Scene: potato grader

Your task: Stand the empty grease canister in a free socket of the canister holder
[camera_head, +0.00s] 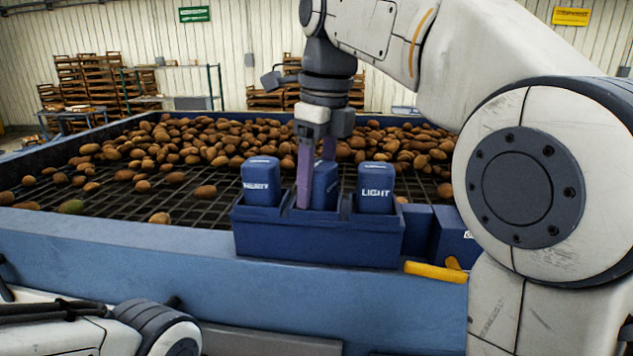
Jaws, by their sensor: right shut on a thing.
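The blue canister holder (318,244) stands on the near rim of the grader. A dark blue canister (261,182) with a hard-to-read white label stands upright in its left socket. Another, marked LIGHT (375,188), stands upright in the right socket. My right gripper (315,182) points down over the middle socket, shut on a third blue canister (326,188). This canister is upright, its top about level with the other two. Its lower part is hidden by a finger and the holder wall, so I cannot tell whether it rests on the socket floor. My left gripper is out of view.
Brown potatoes (220,138) lie on the dark grate (120,205) behind the holder. A yellow handle (436,271) and a blue box (452,238) are right of the holder. The blue front rim (120,255) is clear to the left. My right arm fills the right side.

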